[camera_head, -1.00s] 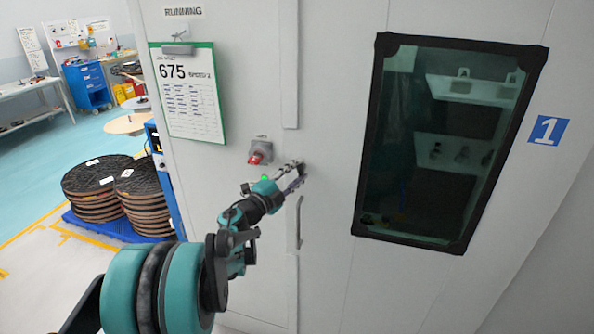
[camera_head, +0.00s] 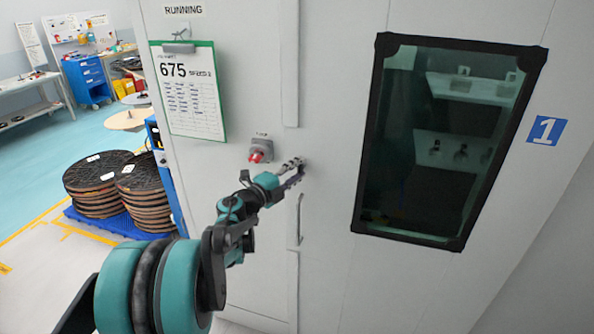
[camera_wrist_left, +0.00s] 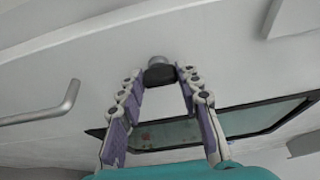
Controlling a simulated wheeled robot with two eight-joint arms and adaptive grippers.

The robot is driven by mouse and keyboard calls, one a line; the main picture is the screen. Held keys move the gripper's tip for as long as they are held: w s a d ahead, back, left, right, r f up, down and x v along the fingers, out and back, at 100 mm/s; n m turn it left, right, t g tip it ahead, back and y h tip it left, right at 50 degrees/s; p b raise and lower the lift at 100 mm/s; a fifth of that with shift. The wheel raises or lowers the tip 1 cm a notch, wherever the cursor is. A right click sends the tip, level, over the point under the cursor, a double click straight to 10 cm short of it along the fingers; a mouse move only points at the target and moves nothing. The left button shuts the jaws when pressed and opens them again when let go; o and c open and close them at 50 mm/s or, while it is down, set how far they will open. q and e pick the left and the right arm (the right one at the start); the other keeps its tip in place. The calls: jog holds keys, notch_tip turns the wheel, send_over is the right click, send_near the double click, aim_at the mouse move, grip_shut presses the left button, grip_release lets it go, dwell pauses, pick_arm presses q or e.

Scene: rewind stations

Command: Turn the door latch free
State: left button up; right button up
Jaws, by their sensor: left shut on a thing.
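The door latch (camera_wrist_left: 160,76), a small dark knob on a grey metal stub, stands out from the pale cabinet door in the left wrist view. My left gripper (camera_wrist_left: 162,84) is closed around it, one purple-and-white finger on each side. In the head view the left gripper (camera_head: 296,168) reaches the door just below and right of the red switch. There the fingers cover most of the latch, so its angle is hard to tell. The white door (camera_head: 250,60) stands flat in line with the cabinet front. My right gripper is not in view.
A grey bar handle (camera_head: 299,220) is below the gripper. A red rotary switch (camera_head: 260,153) is close to its upper left. A clipboard (camera_head: 190,90) hangs on the panel. A black-framed window (camera_head: 455,140) is at right. Stacked reels (camera_head: 100,175) stand on a blue pallet at left.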

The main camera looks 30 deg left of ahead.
pick_arm(q)
jog(key=o, duration=1.2)
jog(key=shift+c, duration=0.2)
jog(key=s+a, duration=0.1)
jog(key=s, duration=1.1)
jog(key=shift+a, duration=0.4)
